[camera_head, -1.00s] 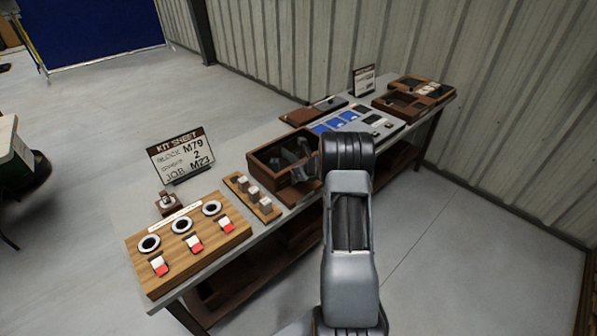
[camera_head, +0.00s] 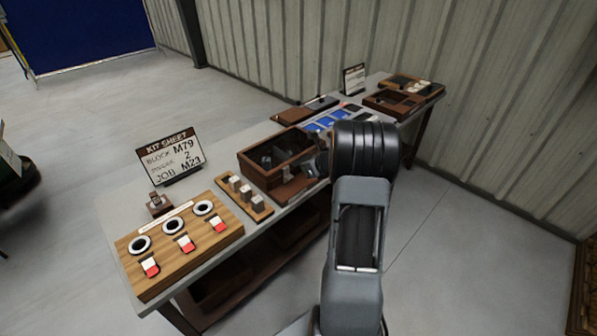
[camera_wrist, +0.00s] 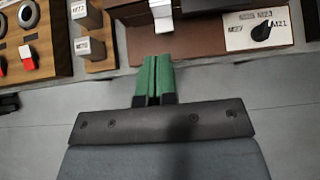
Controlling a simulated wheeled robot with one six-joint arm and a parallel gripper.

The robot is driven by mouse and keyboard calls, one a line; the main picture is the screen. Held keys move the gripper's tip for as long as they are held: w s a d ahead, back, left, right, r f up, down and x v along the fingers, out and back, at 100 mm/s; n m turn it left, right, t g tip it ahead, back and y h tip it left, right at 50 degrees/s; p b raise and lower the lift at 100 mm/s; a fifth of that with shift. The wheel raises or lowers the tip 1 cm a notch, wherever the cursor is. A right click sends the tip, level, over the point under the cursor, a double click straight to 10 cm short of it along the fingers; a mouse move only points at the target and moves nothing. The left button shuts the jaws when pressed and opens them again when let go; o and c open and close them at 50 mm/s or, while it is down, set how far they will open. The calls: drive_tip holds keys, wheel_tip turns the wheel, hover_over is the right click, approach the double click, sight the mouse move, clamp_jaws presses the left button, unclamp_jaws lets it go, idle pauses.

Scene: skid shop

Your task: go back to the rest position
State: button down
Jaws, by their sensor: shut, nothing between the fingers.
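My gripper (camera_wrist: 153,80) shows in the wrist view with its two green fingers together and nothing between them. It is near the front edge of the long grey bench (camera_head: 222,262). In the head view my arm rises at the right of centre, and its bulky wrist hides the fingertips and part of the bench behind it.
On the bench are a wooden board (camera_head: 150,280) with rings and red-white switches, a rack of stamped blocks (camera_head: 247,197), a brown box (camera_head: 262,172) and a kit sheet sign (camera_head: 170,156). More trays (camera_head: 392,103) stand at the far end. Open floor (camera_head: 470,240) lies right.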

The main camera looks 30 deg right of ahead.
drive_tip(key=s+a+r+n+g+h, duration=0.1)
drive_tip(key=s+a+r+n+g, duration=0.2)
drive_tip(key=s+a+r+n, duration=0.3)
drive_tip(key=s+a+r+n+g+h, duration=0.1)
drive_tip(key=s+a+r+n, duration=0.5)
drive_tip(key=s+a+n, duration=1.1)
drive_tip(key=a+n+g, duration=0.1)
drive_tip(key=a+n, duration=0.1)
drive_tip(key=n, duration=0.8)
drive_tip(key=shift+s+a+n+g, duration=0.3)
drive_tip(key=shift+g, duration=0.1)
